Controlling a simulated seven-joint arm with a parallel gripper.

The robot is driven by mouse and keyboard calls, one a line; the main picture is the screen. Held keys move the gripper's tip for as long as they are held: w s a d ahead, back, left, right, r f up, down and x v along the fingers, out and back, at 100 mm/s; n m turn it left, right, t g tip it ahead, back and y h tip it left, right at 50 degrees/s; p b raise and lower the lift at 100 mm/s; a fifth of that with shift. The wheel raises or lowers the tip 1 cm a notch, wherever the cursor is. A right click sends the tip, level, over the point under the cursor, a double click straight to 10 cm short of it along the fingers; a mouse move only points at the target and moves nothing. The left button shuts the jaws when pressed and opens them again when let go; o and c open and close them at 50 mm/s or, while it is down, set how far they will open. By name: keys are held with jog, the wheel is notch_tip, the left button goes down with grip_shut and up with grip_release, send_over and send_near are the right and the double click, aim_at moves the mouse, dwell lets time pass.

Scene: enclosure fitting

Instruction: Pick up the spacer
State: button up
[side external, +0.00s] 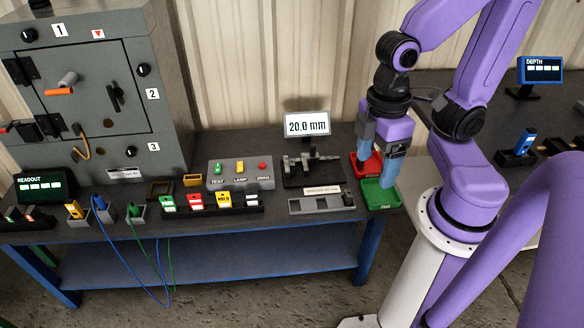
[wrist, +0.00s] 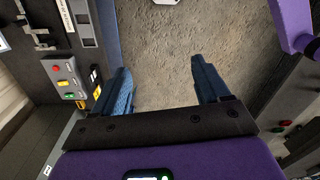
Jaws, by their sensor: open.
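My gripper (side external: 377,170) is open, its two blue fingers pointing down over the red tray (side external: 362,170) and green tray (side external: 381,196) at the bench's right end. In the wrist view the fingers (wrist: 162,66) are wide apart with only bare floor between them. I cannot identify the spacer with certainty. A grey labelled holder (side external: 318,206) lies left of the green tray, with a small dark part at its right end. The fingers hide part of both trays, and I cannot tell whether anything lies in them.
A gauge (side external: 309,168) stands under a "20.0 mm" display (side external: 307,124). Left of it are a button box (side external: 240,172), a rack (side external: 212,207) of coloured modules and a grey cabinet (side external: 95,90). Blue and green cables hang over the front edge. Another bench stands at right.

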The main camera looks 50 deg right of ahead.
jog(key=w+d+f+m+g+y, duration=0.1)
jog(key=w+f+m+g+y, duration=0.15)
jog(key=w+f+m, duration=0.45)
jog(key=w+d+f+m+g+y, duration=0.15)
jog(key=w+m+y, duration=0.25)
jog(key=w+m, duration=0.65)
jog(key=w+d+f+m+t+y, duration=0.4)
jog(key=w+d+f+m+t, duration=0.1)
jog(key=w+d+f+m, duration=0.4)
jog(key=d+f+m+t, duration=0.3)
jog(key=d+f+m, duration=0.1)
jog(key=d, duration=0.3)
jog(key=d+f+m+t, duration=0.3)
jog(key=d+m, duration=0.2)
jog(key=d, duration=0.2)
jog(key=m+t+h, duration=0.4)
jog(key=m, duration=0.1)
send_near(292, 167)
jog(key=w, duration=0.1)
jog(key=w+d+f, duration=0.1)
jog(key=shift+w+f, duration=0.3)
jog(key=shift+r+x, duration=0.15)
jog(key=shift+x, duration=1.25)
jog(key=shift+r+x, duration=0.2)
jog(key=shift+x, duration=1.2)
jog(key=shift+w+a, duration=0.1)
jog(key=shift+a, duration=0.1)
